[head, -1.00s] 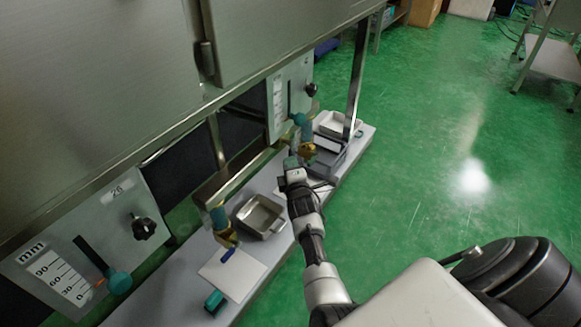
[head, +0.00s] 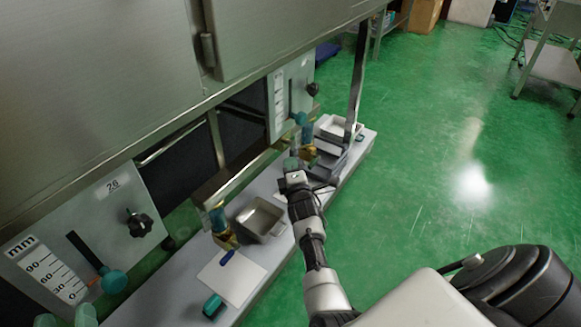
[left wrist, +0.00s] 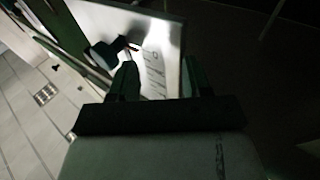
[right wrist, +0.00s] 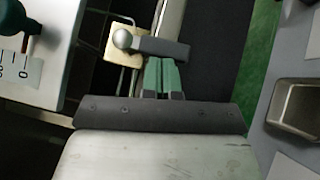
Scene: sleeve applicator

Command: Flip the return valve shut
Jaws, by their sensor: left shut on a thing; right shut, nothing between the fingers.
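Two brass-coloured fittings with teal tops stand along the rail in the head view, one near (head: 224,237) and one far (head: 308,151). I cannot tell which is the return valve. My right gripper (head: 293,164) is beside the far fitting. In the right wrist view its shut green fingers (right wrist: 164,78) are empty, close to a dark lever bar (right wrist: 163,47) with a silver ball on a tan block (right wrist: 118,57); contact is unclear. My left gripper (head: 66,318) is at the bottom left. Its fingers (left wrist: 158,82) look apart in the dark left wrist view, with no held thing visible.
A scale panel (head: 128,195) with a black knob (head: 139,223) and teal slider knob (head: 113,281) is at left; a similar panel (head: 297,75) is farther back. A metal tray (head: 246,220) and white sheet (head: 245,278) lie on the bench.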

